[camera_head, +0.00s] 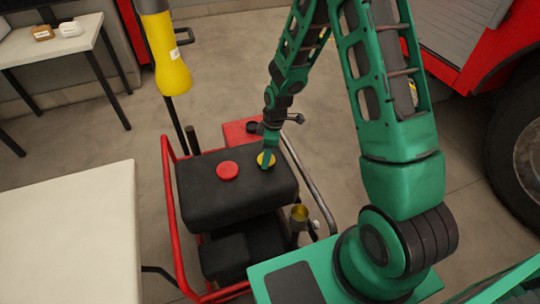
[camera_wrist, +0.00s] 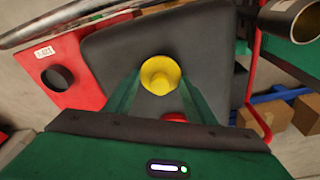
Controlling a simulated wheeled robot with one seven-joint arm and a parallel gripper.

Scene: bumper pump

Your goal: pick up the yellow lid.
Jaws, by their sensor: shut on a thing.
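The yellow lid (camera_wrist: 159,75) is round and sits between my two green fingers in the wrist view. In the head view the yellow lid (camera_head: 266,160) is small and partly hidden by my gripper (camera_head: 267,164), on top of the black tank (camera_head: 212,205). My gripper (camera_wrist: 158,88) is shut on the lid. I cannot tell whether the lid touches the tank or is slightly above it. A red cap (camera_head: 228,171) sits on the tank to the left of the yellow lid; its edge also shows below the lid in the wrist view (camera_wrist: 174,116).
A red tube frame (camera_head: 170,200) surrounds the tank, with a grey metal pipe (camera_head: 306,182) at its right. An open brass-coloured pipe end (camera_head: 299,212) stands in front right. A white table (camera_head: 70,235) is at the left. A yellow cylinder (camera_head: 166,52) hangs behind the tank.

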